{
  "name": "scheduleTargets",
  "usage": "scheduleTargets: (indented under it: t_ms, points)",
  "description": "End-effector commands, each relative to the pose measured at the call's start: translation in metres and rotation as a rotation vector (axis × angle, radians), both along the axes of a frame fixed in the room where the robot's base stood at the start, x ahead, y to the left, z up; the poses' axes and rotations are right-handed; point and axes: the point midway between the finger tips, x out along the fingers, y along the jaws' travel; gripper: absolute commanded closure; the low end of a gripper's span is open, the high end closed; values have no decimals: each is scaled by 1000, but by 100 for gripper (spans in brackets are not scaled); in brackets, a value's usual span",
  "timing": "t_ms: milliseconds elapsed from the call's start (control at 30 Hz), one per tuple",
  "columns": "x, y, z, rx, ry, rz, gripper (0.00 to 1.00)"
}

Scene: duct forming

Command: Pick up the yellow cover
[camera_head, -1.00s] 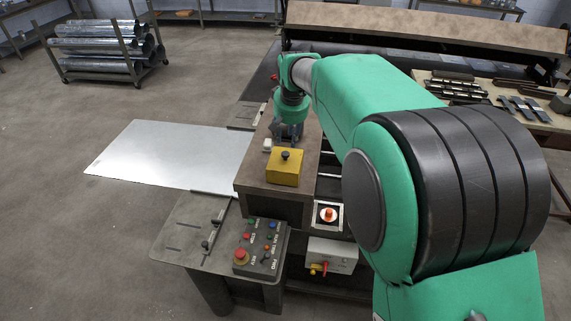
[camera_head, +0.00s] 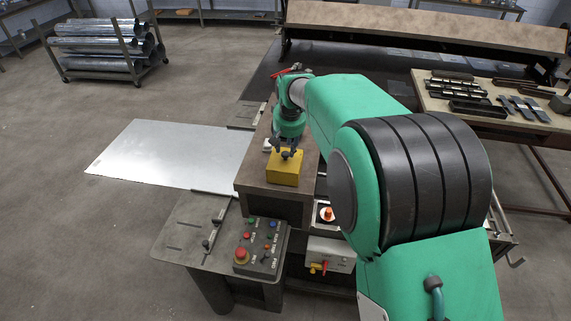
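The yellow cover (camera_head: 284,171) is a box-shaped piece with a dark knob on top. It sits on the brown top of the machine housing, near its front edge. My gripper (camera_head: 286,152) points down right at the knob, with its dark fingers just above or around it. The fingers look spread, but whether they touch the knob cannot be told at this size. The knob is partly hidden by the fingers.
A control panel (camera_head: 262,247) with coloured buttons stands in front of the housing. A metal sheet (camera_head: 170,155) lies to the left. A small white item (camera_head: 267,145) sits left of my gripper. A tool table (camera_head: 440,110) stands at the right.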

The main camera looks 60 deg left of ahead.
Motion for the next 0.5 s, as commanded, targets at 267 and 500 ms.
scheduleTargets:
  t_ms: [267,500]
  points:
    - [4,9,-29,-2,1,0,67]
    - [5,13,-40,0,0,0,67]
